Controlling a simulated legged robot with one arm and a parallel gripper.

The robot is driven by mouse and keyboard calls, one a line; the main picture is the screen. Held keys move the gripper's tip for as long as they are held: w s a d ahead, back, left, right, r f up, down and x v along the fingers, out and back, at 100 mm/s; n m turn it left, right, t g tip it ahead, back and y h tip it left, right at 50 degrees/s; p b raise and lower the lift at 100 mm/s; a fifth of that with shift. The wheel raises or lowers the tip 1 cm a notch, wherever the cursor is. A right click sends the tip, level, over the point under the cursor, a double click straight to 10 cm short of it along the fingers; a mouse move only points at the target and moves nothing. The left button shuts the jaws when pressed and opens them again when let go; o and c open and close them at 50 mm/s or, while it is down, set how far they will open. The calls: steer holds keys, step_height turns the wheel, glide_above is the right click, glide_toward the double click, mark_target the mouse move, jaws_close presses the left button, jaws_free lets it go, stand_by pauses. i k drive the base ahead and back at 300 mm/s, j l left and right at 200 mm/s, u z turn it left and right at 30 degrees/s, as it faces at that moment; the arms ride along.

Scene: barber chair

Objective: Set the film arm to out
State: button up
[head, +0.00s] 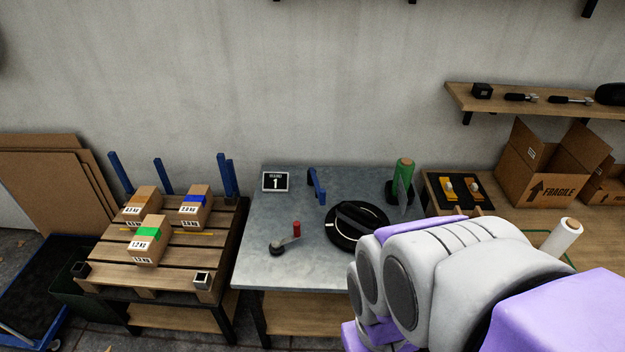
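A grey metal table (262,215) stands in the middle of the head view. On its front left part is a small crank-like arm (289,243) with a dark round pivot and an upright red handle (297,229) at its right end. A blue bent bracket (317,186) stands near the back of the table. I cannot tell which of these is the film arm. A black round turntable (340,241) lies right of the crank. A green roll (404,172) stands upright at the back right. My white and purple arm fills the lower right; my gripper does not show.
A small display reading 1 (275,181) stands at the table's back left. A wooden pallet (108,257) with three boxes is on the left. A wooden bench with an open carton (541,188) and a white roll (564,236) is on the right, below a wall shelf (460,97).

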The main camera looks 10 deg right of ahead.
mark_target(317, 183)
steer(key=i+l, duration=0.15)
steer(key=i, duration=0.35)
steer(key=i+l+z, duration=0.1)
steer(key=i, duration=0.4)
